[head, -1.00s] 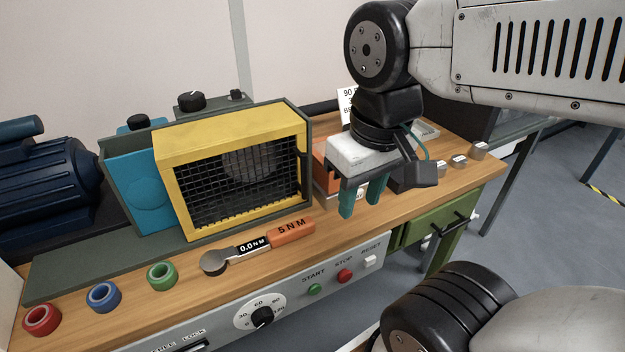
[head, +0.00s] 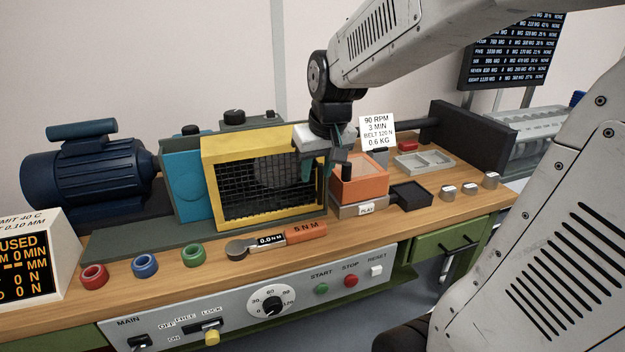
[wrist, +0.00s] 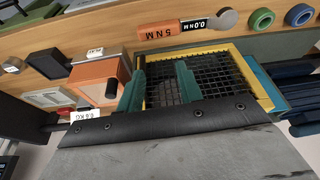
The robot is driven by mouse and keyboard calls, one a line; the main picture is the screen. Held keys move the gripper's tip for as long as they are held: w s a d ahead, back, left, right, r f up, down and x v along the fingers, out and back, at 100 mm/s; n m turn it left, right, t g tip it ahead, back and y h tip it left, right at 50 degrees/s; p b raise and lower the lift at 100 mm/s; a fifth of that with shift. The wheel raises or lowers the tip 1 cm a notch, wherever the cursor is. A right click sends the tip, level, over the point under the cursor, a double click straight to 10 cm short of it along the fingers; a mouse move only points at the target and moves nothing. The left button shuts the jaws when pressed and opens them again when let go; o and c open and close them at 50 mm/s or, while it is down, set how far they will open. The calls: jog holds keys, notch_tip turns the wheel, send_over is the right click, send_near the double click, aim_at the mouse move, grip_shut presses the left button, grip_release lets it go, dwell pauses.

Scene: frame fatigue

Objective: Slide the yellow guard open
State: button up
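The yellow guard (head: 209,178) is a yellow frame with black wire mesh, standing on the bench in front of a grey housing. It covers a round part seen dimly through the mesh. It also shows in the wrist view (wrist: 255,81). My gripper (head: 318,170) is at the guard's right end, pointing down.
A torque wrench (head: 275,241) lies in front of the guard. A blue panel (head: 188,187) and a blue motor (head: 84,165) stand to the left.

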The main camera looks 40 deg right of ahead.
send_over(319, 179)
jog(key=s, duration=0.2)
notch_tip(319, 179, down, 3)
jog(key=shift+m+t+h, duration=0.3)
jog(key=shift+m, duration=0.1)
jog(key=x, duration=0.7)
jog(key=shift+w+d, duration=0.1)
jog(key=shift+w, duration=0.2)
grip_shut()
